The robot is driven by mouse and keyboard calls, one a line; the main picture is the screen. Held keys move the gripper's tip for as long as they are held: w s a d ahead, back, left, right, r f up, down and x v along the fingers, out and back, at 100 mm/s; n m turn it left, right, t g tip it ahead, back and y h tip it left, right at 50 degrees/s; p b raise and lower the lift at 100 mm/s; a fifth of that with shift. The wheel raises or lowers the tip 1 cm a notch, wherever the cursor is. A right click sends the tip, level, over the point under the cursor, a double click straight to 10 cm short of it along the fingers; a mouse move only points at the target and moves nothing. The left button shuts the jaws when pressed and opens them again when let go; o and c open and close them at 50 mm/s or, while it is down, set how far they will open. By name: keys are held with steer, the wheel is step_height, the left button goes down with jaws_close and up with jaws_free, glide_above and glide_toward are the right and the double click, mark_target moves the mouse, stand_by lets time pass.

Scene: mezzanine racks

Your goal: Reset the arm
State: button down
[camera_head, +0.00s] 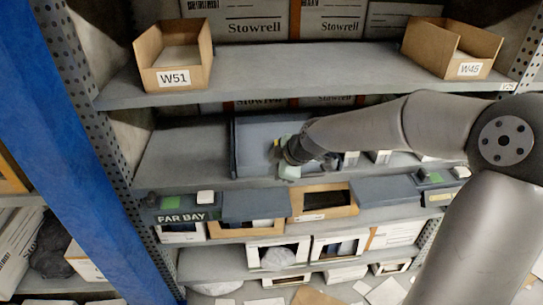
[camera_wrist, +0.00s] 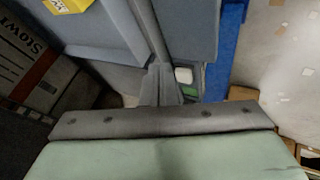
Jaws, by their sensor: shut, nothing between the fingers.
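My arm reaches in from the right in the head view. My gripper (camera_head: 287,167) is at the middle shelf, in front of a blue-grey bin (camera_head: 240,150). In the wrist view the gripper (camera_wrist: 161,88) shows as narrow grey fingers, shut, with nothing seen between them. The pale green and grey hand fills the bottom of that view. Whether the gripper touches the bin cannot be told. Part of the bin is hidden behind the arm.
Open cardboard bins W51 (camera_head: 176,78) and W45 (camera_head: 469,70) stand on the upper shelf (camera_head: 300,70). A blue post (camera_head: 85,150) rises at left. The FAR BAY ledge (camera_head: 182,217), with green and white pads, lies below the gripper. A yellow label (camera_wrist: 68,5) shows in the wrist view.

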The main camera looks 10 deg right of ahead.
steer(key=s+d+m+g+h+p, duration=0.1)
steer(key=s+d+m+g+h, duration=0.1)
steer(key=s+m, duration=0.6)
steer(key=s+d+m+g+h+p, duration=0.1)
steer(key=s+m, duration=0.7)
steer(key=s, duration=1.3)
steer(key=d+r+g+h, duration=0.1)
steer(key=d+g, duration=0.1)
steer(key=d, duration=0.1)
steer(key=shift+s+d+m+h, duration=0.2)
steer(key=shift+s+m+h, duration=0.1)
steer(key=shift+s, duration=0.1)
